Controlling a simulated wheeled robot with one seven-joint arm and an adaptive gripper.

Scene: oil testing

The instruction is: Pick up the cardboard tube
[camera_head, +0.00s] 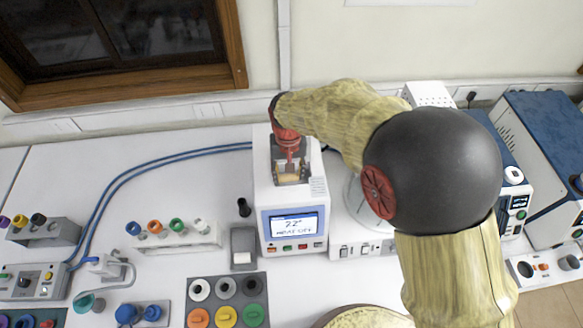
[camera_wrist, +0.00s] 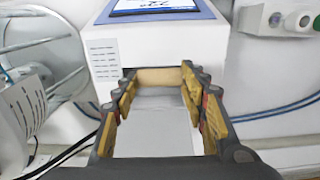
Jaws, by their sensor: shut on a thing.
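The cardboard tube (camera_wrist: 158,77) is a short tan piece lying crosswise between my fingertips in the wrist view. My gripper (camera_wrist: 160,88) is shut on it, with a yellow-padded finger at each end. In the head view, my gripper (camera_head: 291,176) points down over the top of the white heater unit (camera_head: 292,211) with a blue screen. A bit of tan shows between the fingers there, but the fingers hide most of the tube. I cannot tell whether the tube touches the unit.
A rack with coloured caps (camera_head: 172,236) and a block of coloured rings (camera_head: 227,303) stand to the left and in front. Blue hoses (camera_head: 150,165) cross the bench. Blue-topped instruments (camera_head: 545,150) stand at the right.

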